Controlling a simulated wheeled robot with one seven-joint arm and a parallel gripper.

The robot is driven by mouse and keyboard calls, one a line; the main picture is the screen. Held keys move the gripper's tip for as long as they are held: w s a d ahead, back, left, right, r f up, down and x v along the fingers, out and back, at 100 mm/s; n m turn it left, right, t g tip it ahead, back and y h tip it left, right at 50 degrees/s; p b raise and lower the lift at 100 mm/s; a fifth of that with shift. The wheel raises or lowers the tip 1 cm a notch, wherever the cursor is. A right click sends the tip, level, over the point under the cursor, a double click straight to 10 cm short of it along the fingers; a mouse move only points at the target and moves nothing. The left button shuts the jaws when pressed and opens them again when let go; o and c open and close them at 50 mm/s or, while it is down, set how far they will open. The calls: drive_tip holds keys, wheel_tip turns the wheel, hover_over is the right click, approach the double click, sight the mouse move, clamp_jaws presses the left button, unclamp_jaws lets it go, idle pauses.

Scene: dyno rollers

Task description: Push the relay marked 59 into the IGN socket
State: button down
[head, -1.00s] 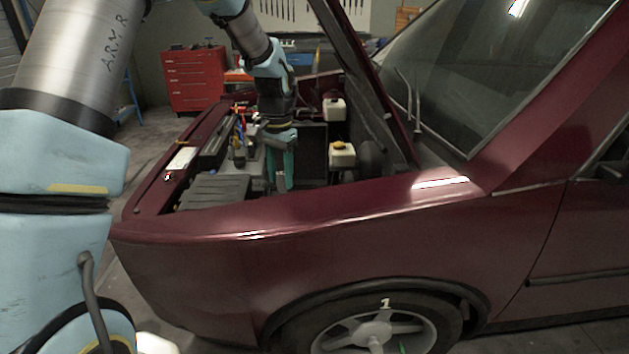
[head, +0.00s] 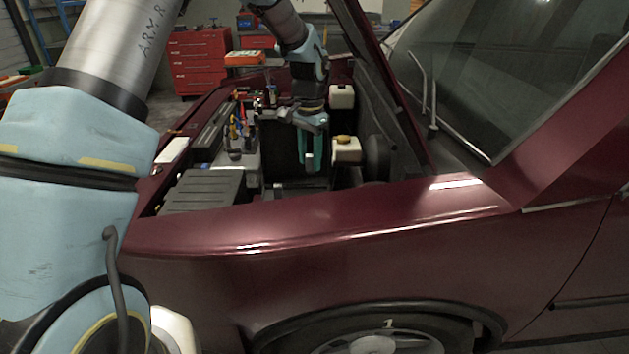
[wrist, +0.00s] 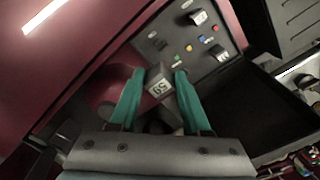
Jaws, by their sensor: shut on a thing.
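The relay marked 59 (wrist: 158,84) is a small grey block in the wrist view, its number facing the camera. My gripper (wrist: 152,88) has two green fingers shut on the relay's sides. In the head view my gripper (head: 312,152) points down into the open engine bay, and the relay cannot be made out there. In the wrist view a dark fuse panel (wrist: 178,52) lies beyond the fingertips, with coloured fuses and two other relays (wrist: 198,17) (wrist: 219,54) on it. I cannot read its socket labels, and the IGN socket cannot be identified. I cannot tell whether relay 59 touches the panel.
The maroon fender (head: 300,230) edges the bay in front of the arm. The raised hood (head: 375,80) stands close right of my gripper. A white reservoir with a yellow cap (head: 346,150) is just right of the fingers. A black box (head: 205,190) lies to the left.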

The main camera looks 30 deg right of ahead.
sight(310, 173)
drive_tip(key=shift+w+d+f+b, duration=0.15)
drive_tip(key=shift+f+b, duration=1.45)
drive_tip(key=shift+f, duration=2.2)
drive_tip(key=shift+w+d+f+b, duration=0.1)
drive_tip(key=shift+f+b, duration=1.5)
drive_tip(key=shift+f, duration=2.15)
drive_tip(key=shift+s+a, duration=0.1)
drive_tip(key=shift+f, duration=0.95)
drive_tip(key=shift+c, duration=1.4)
unclamp_jaws()
drive_tip(key=shift+r, duration=0.1)
wheel_tip(310, 173, up, 11)
drive_tip(key=shift+a+f+b, duration=0.1)
drive_tip(key=shift+b, duration=1.15)
